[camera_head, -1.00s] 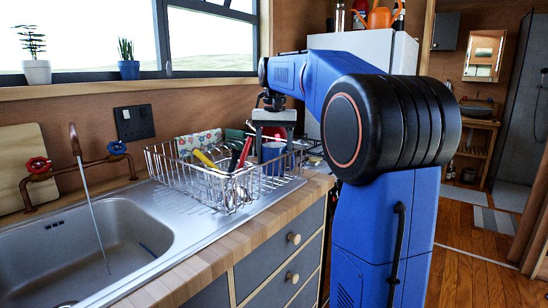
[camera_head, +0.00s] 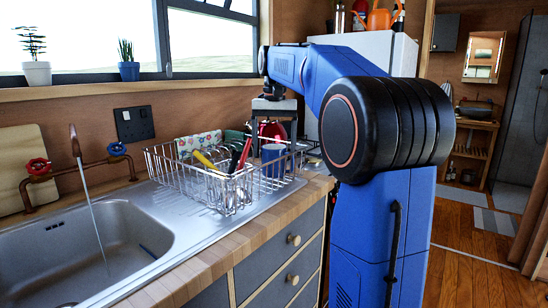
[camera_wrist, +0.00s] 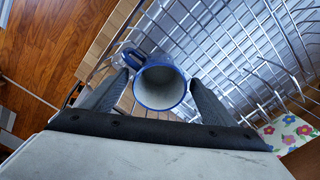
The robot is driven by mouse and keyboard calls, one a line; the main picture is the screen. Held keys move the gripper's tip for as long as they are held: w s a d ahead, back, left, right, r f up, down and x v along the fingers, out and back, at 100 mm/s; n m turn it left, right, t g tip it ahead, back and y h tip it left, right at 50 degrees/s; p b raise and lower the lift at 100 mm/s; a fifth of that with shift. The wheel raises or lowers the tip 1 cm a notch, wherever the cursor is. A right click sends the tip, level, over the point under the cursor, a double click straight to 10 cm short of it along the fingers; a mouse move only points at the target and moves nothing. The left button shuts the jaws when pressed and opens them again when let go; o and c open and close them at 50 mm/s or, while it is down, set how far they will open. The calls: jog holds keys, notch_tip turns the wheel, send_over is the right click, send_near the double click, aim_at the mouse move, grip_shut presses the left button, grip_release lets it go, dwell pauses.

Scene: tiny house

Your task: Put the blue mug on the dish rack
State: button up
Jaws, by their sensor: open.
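The blue mug (camera_head: 273,157) stands upright at the right end of the wire dish rack (camera_head: 232,190). In the wrist view, I look down into the mug's pale inside (camera_wrist: 160,87); its blue handle points up and left. My gripper (camera_head: 274,132) is above the mug, pointing down. Its jaws are open, with one dark finger on each side of the mug in the wrist view and no visible grip on it. The mug's base is partly hidden by rack wires.
The rack also holds utensils (camera_head: 240,155) and a flowered cloth (camera_head: 199,143). The sink (camera_head: 85,240) with a running tap (camera_head: 75,140) is at left. A red kettle (camera_head: 271,130) stands behind the mug. The wooden counter edge (camera_head: 220,245) is clear.

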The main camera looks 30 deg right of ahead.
notch_tip(320, 180, up, 9)
jog(key=shift+f, duration=0.2)
jog(key=shift+s, duration=0.15)
dwell(0.5)
